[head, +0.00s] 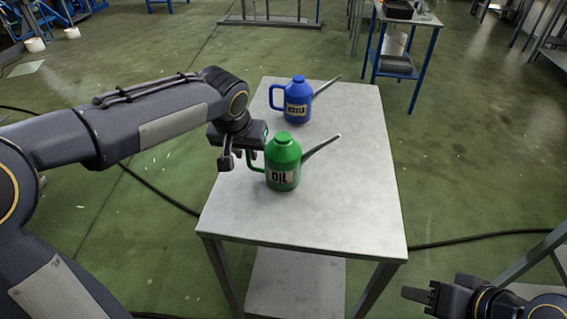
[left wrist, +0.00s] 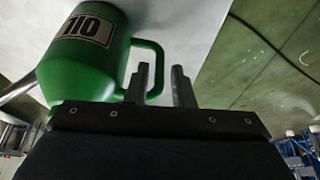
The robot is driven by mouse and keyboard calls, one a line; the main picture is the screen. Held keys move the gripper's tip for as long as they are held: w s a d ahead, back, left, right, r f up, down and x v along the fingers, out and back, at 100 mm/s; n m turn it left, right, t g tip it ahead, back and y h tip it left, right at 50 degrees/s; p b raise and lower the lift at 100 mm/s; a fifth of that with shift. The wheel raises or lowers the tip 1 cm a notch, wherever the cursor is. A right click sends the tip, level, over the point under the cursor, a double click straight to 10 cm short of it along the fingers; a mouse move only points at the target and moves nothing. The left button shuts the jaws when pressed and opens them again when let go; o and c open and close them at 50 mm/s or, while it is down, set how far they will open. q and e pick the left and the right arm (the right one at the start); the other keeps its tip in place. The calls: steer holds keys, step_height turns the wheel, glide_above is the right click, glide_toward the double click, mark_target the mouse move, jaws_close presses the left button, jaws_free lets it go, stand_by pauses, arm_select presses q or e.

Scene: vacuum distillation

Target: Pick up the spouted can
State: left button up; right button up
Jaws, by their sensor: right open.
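A green spouted can (head: 283,165) labelled OIL stands upright on the metal table, with its handle on the left and its grey spout pointing right. It also shows upside down in the left wrist view (left wrist: 80,55). My left gripper (head: 242,160) is at the handle side of this can. In the left wrist view its two fingers (left wrist: 163,88) are apart, with the green handle (left wrist: 157,70) between them; a small gap shows beside the handle. A blue spouted can (head: 297,103) with a label stands behind the green one. My right gripper (head: 420,296) is open and empty at the lower right.
The grey table (head: 345,190) is bare to the right of and in front of the cans. A blue-legged side table (head: 397,65) with dark trays stands at the back right. Cables (head: 470,239) lie on the green floor.

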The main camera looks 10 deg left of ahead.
arm_select(q)
steer(key=x, duration=0.2)
steer(key=shift+w+f, duration=0.1)
steer(key=shift+f, duration=0.2)
jaws_close()
steer(key=shift+r, duration=0.25)
steer(key=shift+r, duration=0.25)
step_height(320, 180, up, 2)
steer(key=shift+r+p, duration=0.15)
steer(key=shift+p, duration=0.2)
steer(key=s+a+r+p, duration=0.1)
steer(key=s+a+r, duration=0.1)
steer(key=s+r, duration=0.8)
steer(key=s, duration=0.3)
steer(key=shift+s+a+p, duration=0.3)
steer(key=shift+s+p, duration=0.05)
steer(key=shift+s, duration=0.05)
